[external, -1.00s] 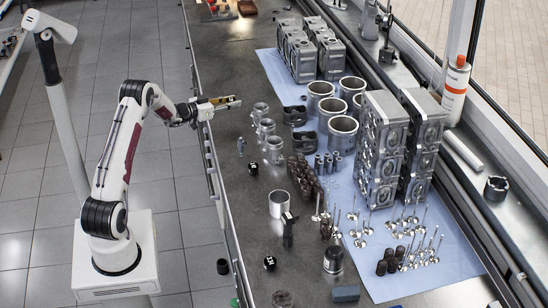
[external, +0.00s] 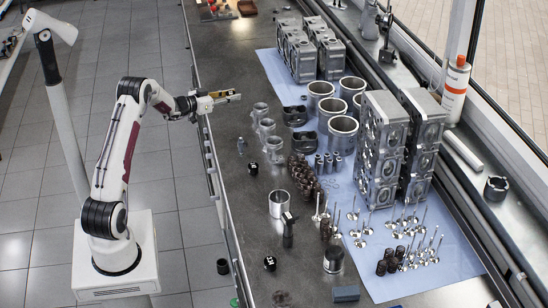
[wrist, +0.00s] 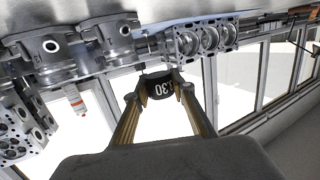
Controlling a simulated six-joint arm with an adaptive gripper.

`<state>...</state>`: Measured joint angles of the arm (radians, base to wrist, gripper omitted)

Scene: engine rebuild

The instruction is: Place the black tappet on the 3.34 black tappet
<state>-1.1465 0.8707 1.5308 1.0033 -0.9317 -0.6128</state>
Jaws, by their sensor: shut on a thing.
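My gripper (external: 234,96) is raised at the bench's left edge, its fingers pointing right. In the wrist view my gripper (wrist: 160,94) is shut on a black tappet (wrist: 161,88); its white marking is upside down and partly legible, ending in "30". The held tappet is too small to make out in the external view. Two black tappets with white markings stand apart on the grey bench: one (external: 253,168) near the small pistons, another (external: 269,263) farther toward the front. Their numbers are too small to read, so I cannot tell which is 3.34.
A blue mat (external: 437,270) bears cylinder sleeves (external: 341,133), engine blocks (external: 380,150) and several valves. A silver ring (external: 279,204) and a dark upright tool (external: 288,232) stand between the two tappets.

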